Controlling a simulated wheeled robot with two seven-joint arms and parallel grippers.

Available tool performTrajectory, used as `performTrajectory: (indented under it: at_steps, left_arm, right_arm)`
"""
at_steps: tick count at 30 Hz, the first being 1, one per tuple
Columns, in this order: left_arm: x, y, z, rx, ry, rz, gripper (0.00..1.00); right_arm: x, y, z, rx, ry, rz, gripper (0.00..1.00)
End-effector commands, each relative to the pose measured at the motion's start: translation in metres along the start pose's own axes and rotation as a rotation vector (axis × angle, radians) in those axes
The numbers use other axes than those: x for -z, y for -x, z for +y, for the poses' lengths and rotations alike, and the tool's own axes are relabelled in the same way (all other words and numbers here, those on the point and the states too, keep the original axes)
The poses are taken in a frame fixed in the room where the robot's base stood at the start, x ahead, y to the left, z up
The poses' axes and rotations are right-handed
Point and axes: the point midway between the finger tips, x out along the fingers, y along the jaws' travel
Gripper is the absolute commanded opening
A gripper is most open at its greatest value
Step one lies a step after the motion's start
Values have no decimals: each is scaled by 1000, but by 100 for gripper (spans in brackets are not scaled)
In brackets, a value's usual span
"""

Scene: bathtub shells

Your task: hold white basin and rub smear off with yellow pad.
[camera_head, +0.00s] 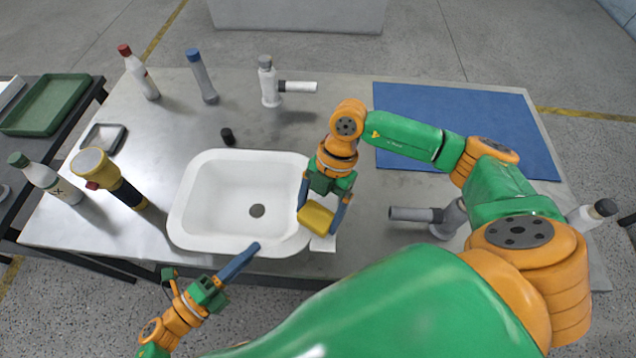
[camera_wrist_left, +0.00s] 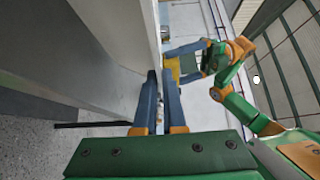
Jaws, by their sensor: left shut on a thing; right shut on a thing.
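The white basin (camera_head: 200,200) sits on the grey table, open side up, with a dark drain in its floor. My left gripper (camera_head: 254,248) is shut on the basin's near rim. In the left wrist view its blue fingers (camera_wrist_left: 158,92) meet the pale basin wall (camera_wrist_left: 120,35). My right gripper (camera_head: 322,208) is shut on the yellow pad (camera_head: 315,218), at the basin's right rim. I cannot tell whether the pad touches the basin. The pad shows partly in the left wrist view (camera_wrist_left: 173,68). I cannot make out a smear; the right gripper and pad hide part of the right rim.
A yellow-black flashlight (camera_head: 115,180) and a green-capped bottle (camera_head: 45,178) stand left of the basin. A small black cap (camera_head: 228,136), two bottles and a white pipe fitting (camera_head: 270,85) are behind it. A blue mat (camera_head: 450,110) lies back right; a grey fitting (camera_head: 445,218) stands right.

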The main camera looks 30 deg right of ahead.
Motion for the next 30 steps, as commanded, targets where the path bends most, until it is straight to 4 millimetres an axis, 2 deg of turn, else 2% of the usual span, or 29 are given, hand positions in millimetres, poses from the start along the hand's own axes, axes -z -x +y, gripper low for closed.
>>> performTrajectory:
  at_steps: [7,12,24,30]
  left_arm:
    - [-1,0,0,-1,0,-2,0]
    - [-1,0,0,-1,0,-2,0]
    - [0,0,0,0,0,-1,0]
    - [-1,0,0,-1,0,-2,0]
  right_arm:
    - [-12,4,-20,2,-2,-2,42]
    - [2,-2,-28,3,3,1,42]
    - [19,-8,6,-1,2,1,42]
    - [9,-4,-12,3,-2,-1,42]
